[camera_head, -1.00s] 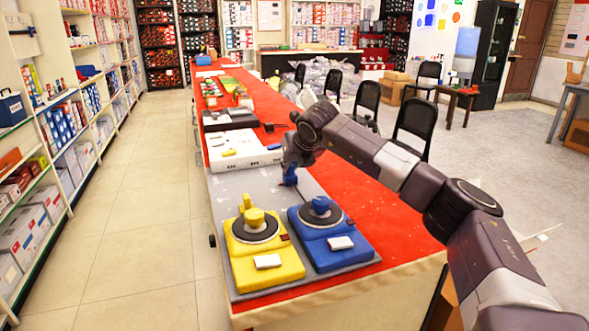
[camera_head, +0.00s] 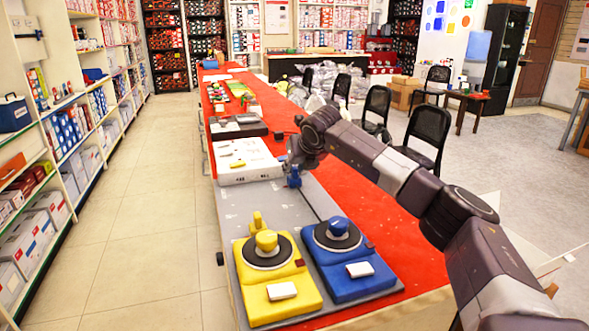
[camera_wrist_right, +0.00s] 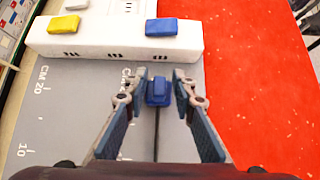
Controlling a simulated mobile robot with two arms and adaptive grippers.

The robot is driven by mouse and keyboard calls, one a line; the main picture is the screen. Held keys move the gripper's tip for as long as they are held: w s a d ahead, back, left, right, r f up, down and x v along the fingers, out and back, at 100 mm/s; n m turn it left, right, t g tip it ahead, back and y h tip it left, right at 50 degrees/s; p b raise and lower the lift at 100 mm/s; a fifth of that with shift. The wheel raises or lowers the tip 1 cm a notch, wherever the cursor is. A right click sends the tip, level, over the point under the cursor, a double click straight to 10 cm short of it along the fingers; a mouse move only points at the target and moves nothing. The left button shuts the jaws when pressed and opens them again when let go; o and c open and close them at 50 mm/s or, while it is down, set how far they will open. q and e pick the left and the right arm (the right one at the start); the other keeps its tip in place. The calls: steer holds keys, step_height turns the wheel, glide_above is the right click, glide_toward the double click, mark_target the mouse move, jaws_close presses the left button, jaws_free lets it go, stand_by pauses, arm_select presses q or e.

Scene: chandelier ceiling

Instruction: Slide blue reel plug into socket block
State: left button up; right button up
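My right gripper (camera_head: 293,168) points down over the grey mat. In the wrist view its fingers (camera_wrist_right: 159,88) stand close on both sides of the blue plug (camera_wrist_right: 157,93) and appear shut on it; the plug also shows in the head view (camera_head: 294,178). A dark cord runs from the plug toward the blue reel (camera_head: 350,262), which has a black disc and blue hub. The white socket block (camera_head: 250,175) lies just ahead of the plug, with a narrow gap between them. A blue piece (camera_wrist_right: 161,27) and a yellow piece (camera_wrist_right: 64,24) sit on its top. My left gripper is not in view.
A yellow reel (camera_head: 275,290) stands left of the blue reel on the grey mat (camera_head: 240,207). The red tabletop (camera_head: 375,225) is clear to the right. A dark tray (camera_head: 238,128) lies behind the socket block. Chairs stand along the table's right side.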

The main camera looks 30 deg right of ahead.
stand_by(0.3)
steer(key=v, duration=1.2)
